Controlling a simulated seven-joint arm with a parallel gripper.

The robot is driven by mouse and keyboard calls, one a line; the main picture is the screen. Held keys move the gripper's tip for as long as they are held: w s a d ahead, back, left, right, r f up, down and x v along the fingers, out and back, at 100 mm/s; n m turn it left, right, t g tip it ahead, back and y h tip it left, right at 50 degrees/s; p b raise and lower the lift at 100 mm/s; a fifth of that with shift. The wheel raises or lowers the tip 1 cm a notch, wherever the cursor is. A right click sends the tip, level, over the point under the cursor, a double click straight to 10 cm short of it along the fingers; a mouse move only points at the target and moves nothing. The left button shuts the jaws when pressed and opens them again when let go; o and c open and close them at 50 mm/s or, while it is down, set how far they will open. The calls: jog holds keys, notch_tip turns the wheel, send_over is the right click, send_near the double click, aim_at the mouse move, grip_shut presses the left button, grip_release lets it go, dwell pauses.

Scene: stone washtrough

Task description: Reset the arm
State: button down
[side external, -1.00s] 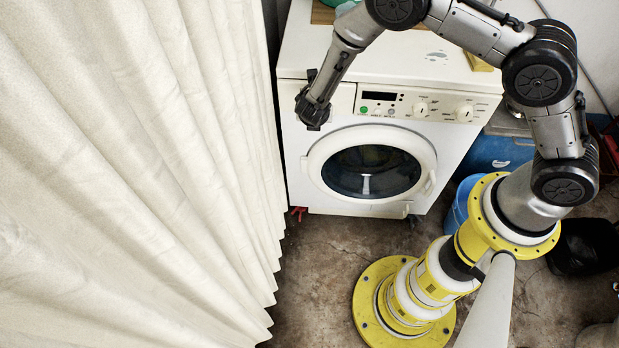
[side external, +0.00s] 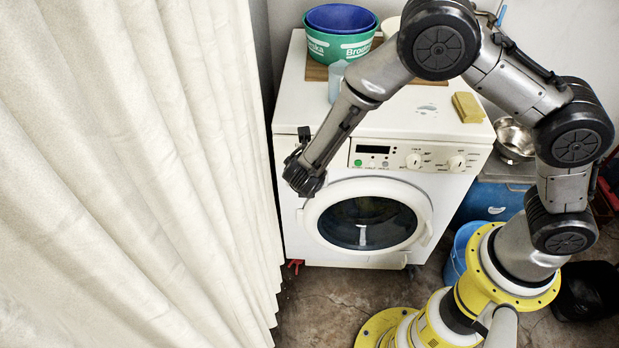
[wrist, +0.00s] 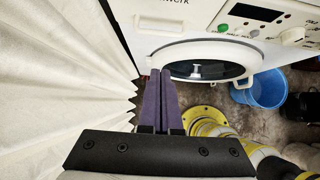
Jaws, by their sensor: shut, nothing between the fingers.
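My gripper (side external: 303,187) hangs in front of the upper left part of the washing machine (side external: 285,225), pointing down. In the wrist view my gripper (wrist: 161,75) shows two purple-grey fingers side by side, closed together with nothing between them. The machine's round door (side external: 424,215) is shut and lies to the right of the gripper. In the wrist view the door (wrist: 205,52) is beyond the fingertips. I cannot tell the exact gap between fingers and machine.
A cream curtain (side external: 130,170) stands close on the left. On the machine top are blue (side external: 341,17) and green (side external: 335,46) bowls, a cup (side external: 337,80) and a yellow sponge (side external: 467,107). A metal bowl (side external: 514,140) and a blue bucket (side external: 458,255) are right. Some floor is clear.

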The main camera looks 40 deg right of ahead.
jog(key=w+d+r+m, duration=0.15)
jog(key=d+r, duration=0.25)
jog(key=r, duration=0.4)
jog(key=d+r+m, duration=0.3)
jog(key=r, duration=0.4)
jog(key=s+d+r+m, duration=0.7)
jog(key=d+r, duration=0.1)
jog(key=r, duration=0.2)
jog(key=s+d+r+m+y, duration=0.1)
jog(key=s+r+m, duration=0.1)
jog(key=s+m, duration=0.4)
jog(key=s+d+r+m+y, duration=0.1)
jog(key=s+d+r+m, duration=0.15)
jog(key=s, duration=0.55)
jog(key=s+a+f+m+y, duration=0.3)
jog(key=s+a+m, duration=0.3)
jog(key=m, duration=0.1)
jog(key=shift+s+f, duration=0.4)
